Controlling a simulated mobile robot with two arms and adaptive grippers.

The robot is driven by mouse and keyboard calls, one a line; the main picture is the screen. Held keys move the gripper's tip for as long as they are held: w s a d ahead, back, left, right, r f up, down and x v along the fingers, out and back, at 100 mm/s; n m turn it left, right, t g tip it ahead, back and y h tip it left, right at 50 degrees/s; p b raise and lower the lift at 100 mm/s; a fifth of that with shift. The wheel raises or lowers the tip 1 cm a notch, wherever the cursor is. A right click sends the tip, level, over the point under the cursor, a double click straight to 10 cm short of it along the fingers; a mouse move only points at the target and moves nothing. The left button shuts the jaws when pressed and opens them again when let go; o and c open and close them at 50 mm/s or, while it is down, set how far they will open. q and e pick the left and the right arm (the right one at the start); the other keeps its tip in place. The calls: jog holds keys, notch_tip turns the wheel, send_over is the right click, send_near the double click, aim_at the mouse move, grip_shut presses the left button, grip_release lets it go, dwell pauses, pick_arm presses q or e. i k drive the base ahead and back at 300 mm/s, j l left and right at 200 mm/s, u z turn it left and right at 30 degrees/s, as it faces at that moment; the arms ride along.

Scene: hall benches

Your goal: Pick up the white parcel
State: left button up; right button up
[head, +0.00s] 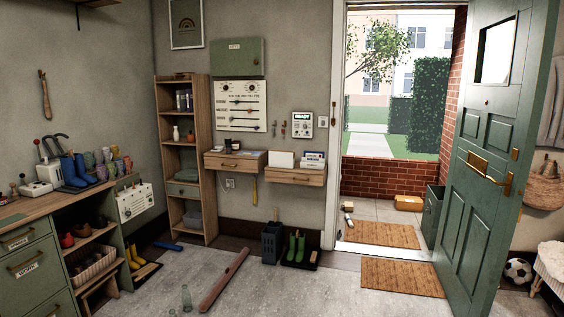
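A small whitish item (348,206) lies on the porch paving just beyond the open doorway, near its left side; it is too small to tell if it is a parcel. A yellow-orange parcel (408,203) lies farther right on the porch by the brick wall. A plain white box-like thing (283,159) stands on the right wall drawer shelf (296,176); I cannot tell if it is a parcel either. Neither of my grippers is in view.
The green door (486,160) stands open at right. Two brown mats (403,277) (381,234) lie at the threshold. Green boots (296,247) stand left of the doorway.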

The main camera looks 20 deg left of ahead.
aim_at(282, 160)
jog(key=i+j+u, duration=0.25)
jog(key=i, duration=0.5)
jog(key=i+l+u, duration=0.2)
jog(key=i, duration=1.95)
jog(key=j, duration=0.15)
